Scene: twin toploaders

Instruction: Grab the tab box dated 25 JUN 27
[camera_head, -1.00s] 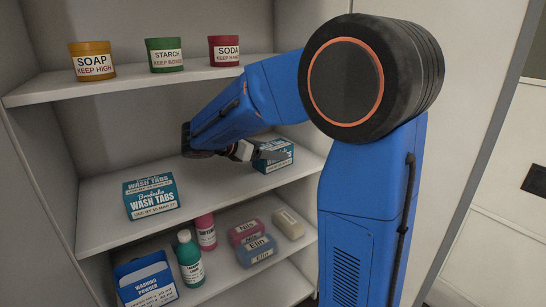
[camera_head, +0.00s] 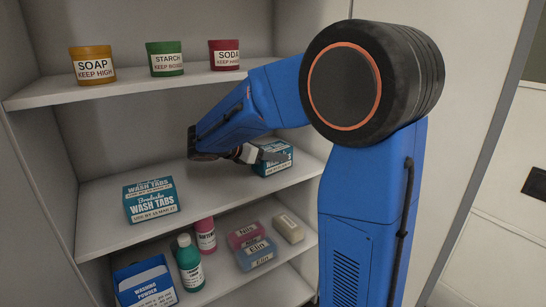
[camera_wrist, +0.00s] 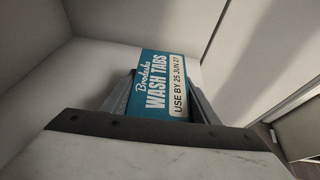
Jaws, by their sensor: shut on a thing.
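A teal and white wash tabs box (camera_wrist: 160,88) shows "USE BY 25 JUN 27" in the wrist view, between the two fingers of my gripper (camera_wrist: 158,98). In the head view this box (camera_head: 273,158) is at the right end of the middle shelf. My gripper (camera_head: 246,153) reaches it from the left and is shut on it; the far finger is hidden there. A second wash tabs box (camera_head: 151,201) stands at the left of the middle shelf, apart from my gripper.
The middle shelf (camera_head: 215,207) is clear between the two boxes. Soap (camera_head: 93,66), starch (camera_head: 164,59) and soda (camera_head: 224,55) tubs stand on the shelf above. Bottles, bars and a washing powder box (camera_head: 146,284) are below. The cabinet's right wall is close to the held box.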

